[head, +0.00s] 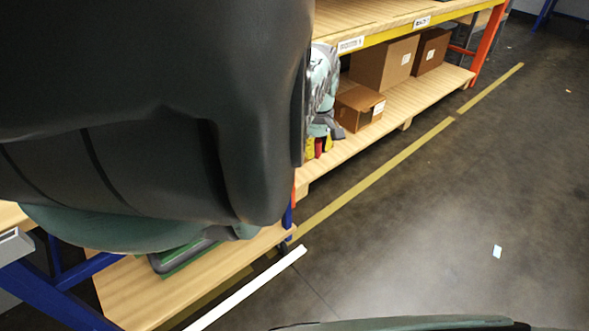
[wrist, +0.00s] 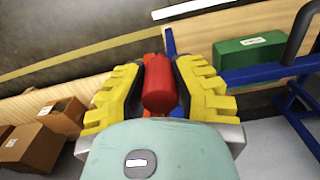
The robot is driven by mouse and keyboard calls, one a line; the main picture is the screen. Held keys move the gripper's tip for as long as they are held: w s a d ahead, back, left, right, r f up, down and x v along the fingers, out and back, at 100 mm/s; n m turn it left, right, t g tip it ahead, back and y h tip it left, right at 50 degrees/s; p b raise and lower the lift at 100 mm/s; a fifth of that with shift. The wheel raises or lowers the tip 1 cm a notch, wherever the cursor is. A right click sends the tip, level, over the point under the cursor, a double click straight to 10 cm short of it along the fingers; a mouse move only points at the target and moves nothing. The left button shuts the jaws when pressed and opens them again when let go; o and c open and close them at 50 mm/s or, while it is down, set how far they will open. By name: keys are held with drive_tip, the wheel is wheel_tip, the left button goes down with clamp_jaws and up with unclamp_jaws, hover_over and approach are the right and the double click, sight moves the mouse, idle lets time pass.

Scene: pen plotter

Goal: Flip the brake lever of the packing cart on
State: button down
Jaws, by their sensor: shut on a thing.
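A red rounded handle (wrist: 159,84), which looks like the brake lever, sits between the yellow ribbed fingers of my gripper (wrist: 158,90) in the wrist view. The fingers press it from both sides, and my gripper is shut on it. An orange part shows just beside the handle, but its mount is mostly hidden. In the head view my gripper (head: 319,147) shows at the shelf's edge, with yellow fingers and a little red between them. My own dark arm covers much of the left of that view. I cannot tell the lever's on or off position.
A wooden shelf (head: 390,108) holds cardboard boxes (head: 386,64). A blue-framed bench (head: 52,292) with a lower wooden board stands at the lower left. A green box (wrist: 250,52) lies near the blue bar. The dark floor (head: 440,220) to the right is mostly clear.

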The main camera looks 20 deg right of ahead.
drive_tip(key=shift+s+f, duration=0.1)
drive_tip(key=shift+f, duration=0.05)
drive_tip(key=c, duration=0.7)
unclamp_jaws()
drive_tip(key=shift+r, duration=6.1)
